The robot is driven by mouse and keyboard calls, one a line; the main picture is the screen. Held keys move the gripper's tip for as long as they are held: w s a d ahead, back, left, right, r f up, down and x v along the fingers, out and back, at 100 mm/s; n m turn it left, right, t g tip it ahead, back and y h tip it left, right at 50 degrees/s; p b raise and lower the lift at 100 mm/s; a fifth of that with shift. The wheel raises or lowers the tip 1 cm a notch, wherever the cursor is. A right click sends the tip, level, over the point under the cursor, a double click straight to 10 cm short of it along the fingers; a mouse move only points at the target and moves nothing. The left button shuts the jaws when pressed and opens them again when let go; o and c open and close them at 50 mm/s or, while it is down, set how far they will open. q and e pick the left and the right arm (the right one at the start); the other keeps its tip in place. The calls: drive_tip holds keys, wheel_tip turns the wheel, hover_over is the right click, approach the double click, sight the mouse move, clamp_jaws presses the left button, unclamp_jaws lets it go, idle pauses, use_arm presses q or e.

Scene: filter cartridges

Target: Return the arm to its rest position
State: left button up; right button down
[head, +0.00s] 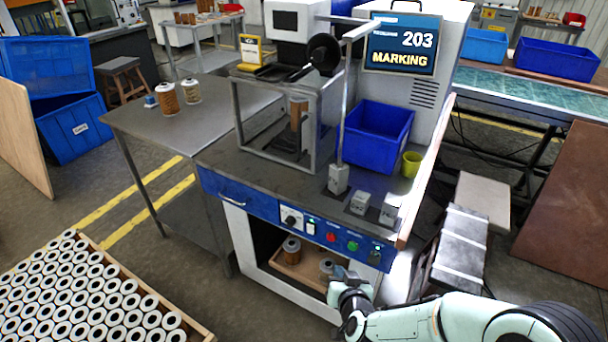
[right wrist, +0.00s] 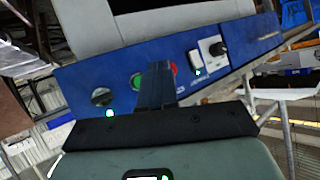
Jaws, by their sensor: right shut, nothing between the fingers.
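My right arm comes in from the lower right in the head view. Its gripper (head: 344,276) is in front of the marking machine's open lower shelf, below the blue control panel (head: 262,213). In the right wrist view the fingers (right wrist: 157,78) are together and empty, with the panel (right wrist: 105,75) behind them. They partly cover the red and green buttons in that view. My left gripper is in neither view.
Filter cartridges fill a wooden-edged box (head: 190,318) at lower left. Others stand on the side table (head: 150,122) and in a tray (head: 285,262) on the shelf. A blue bin (head: 378,140) and yellow cup (head: 411,164) are on the machine.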

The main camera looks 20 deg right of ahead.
drive_tip(key=shift+f, duration=0.1)
